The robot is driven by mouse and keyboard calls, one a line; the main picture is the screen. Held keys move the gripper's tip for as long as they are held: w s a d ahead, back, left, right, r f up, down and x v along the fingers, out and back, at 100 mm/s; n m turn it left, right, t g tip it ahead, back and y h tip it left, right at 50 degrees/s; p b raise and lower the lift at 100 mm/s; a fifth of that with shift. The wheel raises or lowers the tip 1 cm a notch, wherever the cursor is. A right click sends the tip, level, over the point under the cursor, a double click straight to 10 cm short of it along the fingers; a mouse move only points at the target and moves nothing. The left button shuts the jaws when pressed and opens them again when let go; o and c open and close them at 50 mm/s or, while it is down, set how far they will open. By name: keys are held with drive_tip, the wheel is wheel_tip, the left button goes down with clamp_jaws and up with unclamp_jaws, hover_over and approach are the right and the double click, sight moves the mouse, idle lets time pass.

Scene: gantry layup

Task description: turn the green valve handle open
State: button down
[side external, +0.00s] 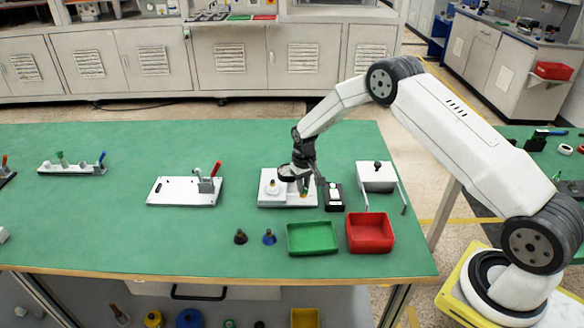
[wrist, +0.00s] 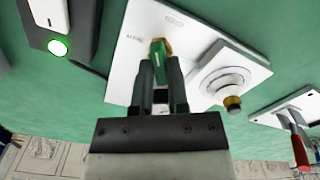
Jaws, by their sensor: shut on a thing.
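The green valve handle (wrist: 178,82) shows between and beside my fingers in the wrist view, with a brass-yellow part at its top end. It is over a white plate (wrist: 199,35), which lies on the green table in the side view (side external: 293,202). My gripper (wrist: 159,68) is shut on the handle; its fingers hide part of it. In the side view my gripper (side external: 306,185) is low over the right part of the plate, and the handle is mostly hidden there. A round white dial (wrist: 223,83) with a yellow-and-dark knob (wrist: 232,103) is beside the handle on the same plate.
A dark box with a white top (side external: 334,194) stands close right of the plate. A green tray (side external: 312,252) and a red tray (side external: 371,248) are in front. A red-handled clamp (side external: 214,172) is on a plate to the left. The front-left table is mostly clear.

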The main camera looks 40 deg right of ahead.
drive_tip(key=m, duration=0.6)
drive_tip(key=shift+m, duration=0.3)
idle(0.4)
drive_tip(key=c, duration=0.6)
unclamp_jaws()
drive_tip(key=shift+r, duration=3.9)
drive_tip(key=shift+s+a+r, duration=0.1)
